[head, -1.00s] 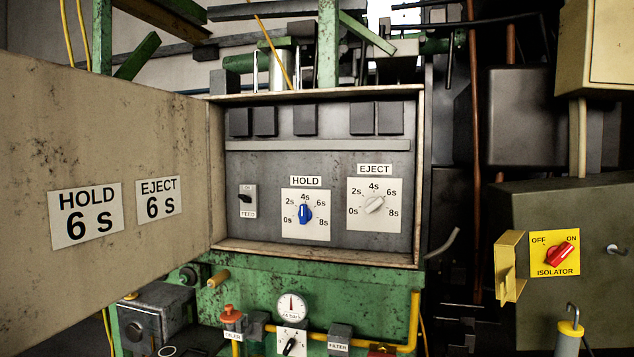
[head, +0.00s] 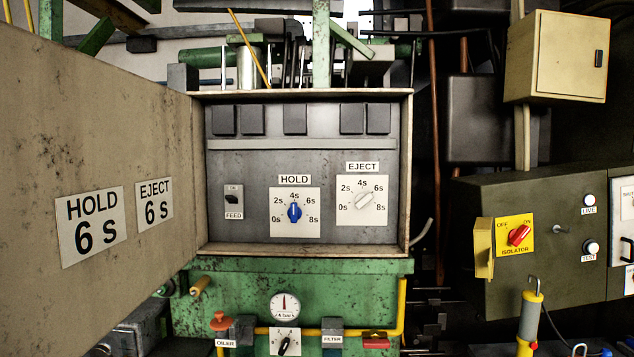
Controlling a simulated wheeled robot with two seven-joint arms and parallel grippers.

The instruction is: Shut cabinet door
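The cabinet door (head: 90,150) stands open at the left, swung out toward me, with its inner face showing. It carries the labels HOLD 6 s (head: 91,226) and EJECT 6 s (head: 154,205). The cabinet (head: 300,249) is open in the middle. Inside it are a blue HOLD knob (head: 295,212), a pale EJECT knob (head: 364,201) and a FEED switch (head: 233,198). The blue knob's pointer is near 4s; the pale knob's pointer is toward the upper right, near 6s. Neither of my grippers is in view.
A green panel below the cabinet carries a gauge (head: 285,305) and yellow pipe (head: 402,305). At the right, a dark box (head: 560,215) has a red isolator switch (head: 518,235) with an open yellow flap (head: 483,247).

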